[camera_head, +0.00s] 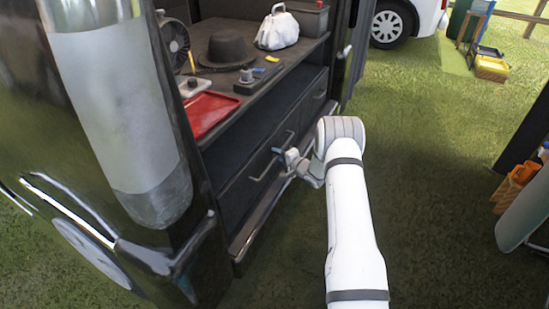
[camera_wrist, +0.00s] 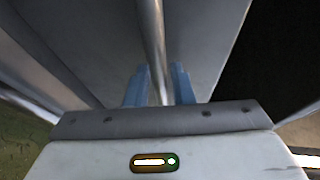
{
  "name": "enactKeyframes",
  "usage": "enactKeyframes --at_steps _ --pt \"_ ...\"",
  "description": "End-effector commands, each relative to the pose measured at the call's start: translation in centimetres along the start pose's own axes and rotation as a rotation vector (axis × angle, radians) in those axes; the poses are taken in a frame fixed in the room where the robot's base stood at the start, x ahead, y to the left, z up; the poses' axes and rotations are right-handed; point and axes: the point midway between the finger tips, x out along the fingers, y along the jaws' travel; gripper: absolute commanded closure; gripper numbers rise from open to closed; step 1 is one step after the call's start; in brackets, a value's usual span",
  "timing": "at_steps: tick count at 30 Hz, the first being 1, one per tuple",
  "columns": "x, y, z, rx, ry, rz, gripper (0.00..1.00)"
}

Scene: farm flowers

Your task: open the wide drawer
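The wide drawer (camera_head: 240,196) is low in the dark cabinet, below the open shelf, and looks closed or nearly closed. Its long metal bar handle (camera_head: 263,171) runs along the front. My gripper (camera_head: 283,154) is at the middle of this handle, in front of the drawer. In the wrist view, the handle (camera_wrist: 152,30) passes between the two blue fingers of my gripper (camera_wrist: 160,85). The grey drawer front (camera_wrist: 215,40) lies behind.
The counter (camera_head: 262,72) above holds a red tray (camera_head: 207,112), a black hat (camera_head: 228,50) and a white bag (camera_head: 277,30). A smaller drawer (camera_head: 315,95) is farther along. Grass (camera_head: 430,170) to the right of my arm is clear. Orange pots (camera_head: 514,184) stand at the right edge.

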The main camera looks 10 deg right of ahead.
Motion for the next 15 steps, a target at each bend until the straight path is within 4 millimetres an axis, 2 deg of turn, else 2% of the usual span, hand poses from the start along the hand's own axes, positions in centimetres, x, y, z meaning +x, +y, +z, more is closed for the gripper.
enactKeyframes --at_steps 7,15 --pt "0.1 -0.03 -0.05 0.0 0.001 0.0 0.79" --pt "0.05 -0.01 -0.09 0.0 0.001 0.0 1.0"
